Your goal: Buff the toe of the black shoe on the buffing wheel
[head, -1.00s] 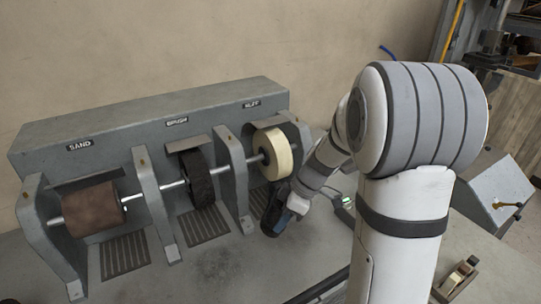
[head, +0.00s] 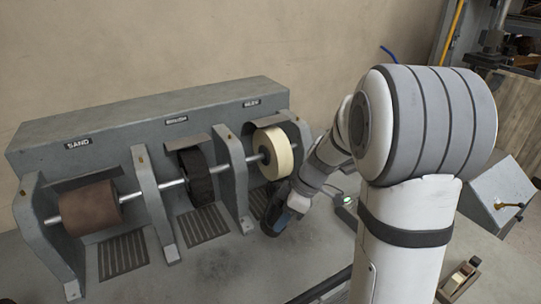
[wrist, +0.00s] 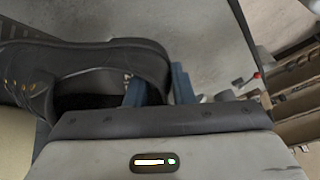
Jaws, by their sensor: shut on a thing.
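The black shoe (head: 271,212) hangs below and close to the cream buffing wheel (head: 276,152) at the right end of the machine. In the wrist view the shoe (wrist: 100,52) lies across the upper left, its toe cut off by the left edge. My gripper (head: 288,218) is shut on the shoe's heel end. In the wrist view one blue finger of the gripper (wrist: 158,88) is inside the shoe opening and the other is outside the heel. A cream surface at the lower left there looks like the wheel. I cannot tell whether the toe touches it.
The black brush wheel (head: 196,178) and brown sanding drum (head: 90,208) share the shaft to the left. Grey upright brackets (head: 236,185) stand between the wheels. A wooden-handled tool (head: 459,280) lies at the lower right. Bench in front of the machine is clear.

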